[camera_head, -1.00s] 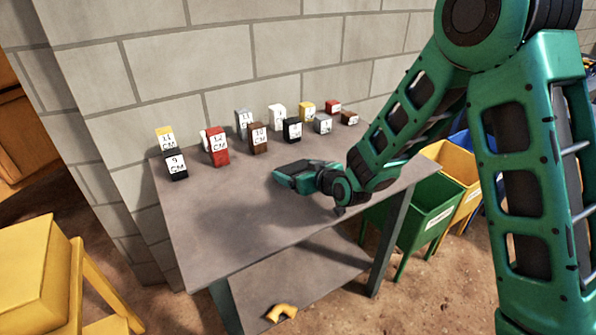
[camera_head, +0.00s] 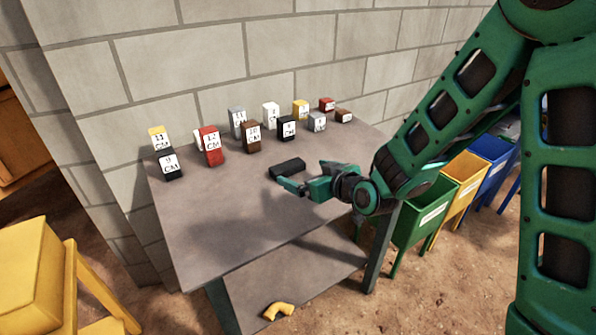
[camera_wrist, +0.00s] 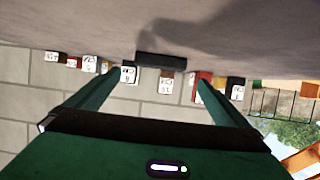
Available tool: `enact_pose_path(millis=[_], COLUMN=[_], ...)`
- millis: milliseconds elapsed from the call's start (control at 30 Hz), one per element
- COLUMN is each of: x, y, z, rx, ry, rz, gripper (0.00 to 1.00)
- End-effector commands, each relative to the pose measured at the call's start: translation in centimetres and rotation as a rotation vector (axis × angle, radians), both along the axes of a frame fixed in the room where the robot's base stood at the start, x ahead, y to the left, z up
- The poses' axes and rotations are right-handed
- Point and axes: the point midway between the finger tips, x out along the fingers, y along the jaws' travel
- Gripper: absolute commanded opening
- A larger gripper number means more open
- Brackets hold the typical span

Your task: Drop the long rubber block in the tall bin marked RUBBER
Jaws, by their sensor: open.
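A long black block (camera_head: 287,168) without a visible label lies flat on the grey table, in front of the row of labelled blocks. In the wrist view the black block (camera_wrist: 161,61) lies crosswise beyond and between my fingertips. My gripper (camera_head: 302,178) is open and empty, close to the block on its near right side; I cannot tell its exact height. It also shows in the wrist view (camera_wrist: 155,77). A green bin (camera_head: 425,213), a yellow bin (camera_head: 462,185) and a blue bin (camera_head: 494,158) stand right of the table; their labels are too small to read.
Labelled blocks stand along the table's back, including a red one (camera_head: 211,146), a brown one (camera_head: 252,138) and a black 9 CM one (camera_head: 169,166). A yellow bent piece (camera_head: 278,311) lies on the lower shelf. The table's front (camera_head: 220,225) is clear.

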Motion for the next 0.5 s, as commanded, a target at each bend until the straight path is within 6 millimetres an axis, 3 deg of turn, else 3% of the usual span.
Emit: enact_pose_path(millis=[200,500], x=[-2.0,-2.5], y=[-1.4,-1.7], z=[1.0,1.2], rx=[0.001,0.000], ry=[-0.001,0.000], rz=[-0.001,0.000], gripper=[1.00,1.00])
